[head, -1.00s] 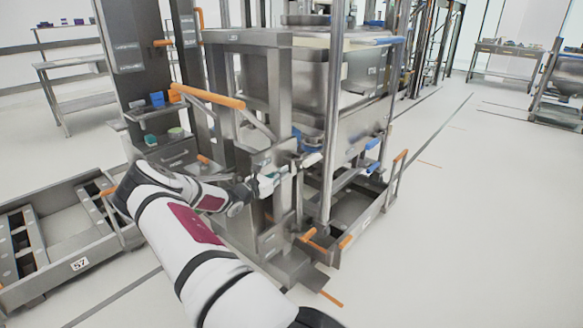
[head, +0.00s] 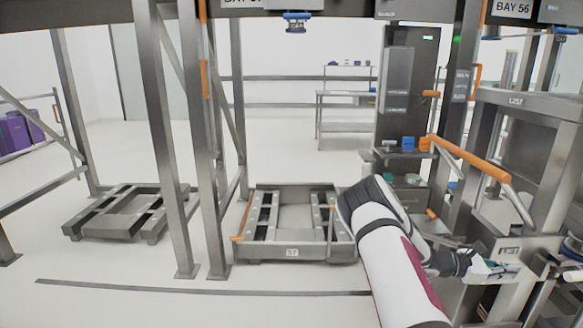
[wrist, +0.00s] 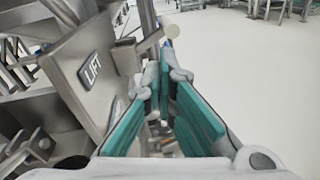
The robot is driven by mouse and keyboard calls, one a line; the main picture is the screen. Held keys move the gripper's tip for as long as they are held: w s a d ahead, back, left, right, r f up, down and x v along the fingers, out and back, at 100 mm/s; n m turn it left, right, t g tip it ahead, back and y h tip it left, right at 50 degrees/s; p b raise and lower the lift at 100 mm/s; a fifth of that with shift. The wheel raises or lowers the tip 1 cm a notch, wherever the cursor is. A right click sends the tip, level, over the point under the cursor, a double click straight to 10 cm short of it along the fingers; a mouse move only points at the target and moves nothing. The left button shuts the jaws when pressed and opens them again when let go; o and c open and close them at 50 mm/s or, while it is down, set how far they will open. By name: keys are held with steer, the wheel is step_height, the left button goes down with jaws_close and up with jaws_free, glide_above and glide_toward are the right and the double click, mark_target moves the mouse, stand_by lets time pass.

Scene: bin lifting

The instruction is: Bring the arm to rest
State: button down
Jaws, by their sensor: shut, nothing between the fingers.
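My white arm reaches from the bottom of the head view to the right, with its elbow bent. My gripper (head: 508,268) is beside the grey metal frame at the right, near a small label plate. In the wrist view, my gripper (wrist: 162,110) shows its two teal-padded fingers, shut and with nothing between them. A metal panel with a dark LIFT plate (wrist: 92,67) is just left of the fingers. I cannot tell whether the fingers touch the frame.
An orange handle bar (head: 470,158) juts out above my forearm. A low cart marked 57 (head: 291,252) stands left of my arm, and another low cart (head: 125,214) farther left. Steel posts (head: 170,150) rise between them. The floor in front of the carts is clear.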

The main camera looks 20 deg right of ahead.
steer(key=s+a+r+m+t+y, duration=0.1)
steer(key=s+a+r+m+y, duration=0.4)
steer(key=a, duration=0.6)
steer(key=s+a+r+m+t+y, duration=0.1)
steer(key=a+r+m+y, duration=0.15)
steer(key=a+r, duration=0.55)
steer(key=s+a+r+m+t+y, duration=0.1)
steer(key=s+a+r+m+y, duration=0.25)
steer(key=a, duration=0.95)
steer(key=s+a+r+m+t+y, duration=0.1)
steer(key=s+a+r+t+y, duration=0.1)
steer(key=s+a, duration=0.7)
steer(key=s+a+r+t+y, duration=0.25)
steer(key=s+a, duration=0.35)
steer(key=a, duration=0.6)
step_height(320, 180, up, 20)
steer(key=t+p, duration=0.3)
steer(key=p, duration=1.6)
steer(key=shift+w+a, duration=0.15)
steer(key=shift+a, duration=0.15)
steer(key=shift+y, duration=0.25)
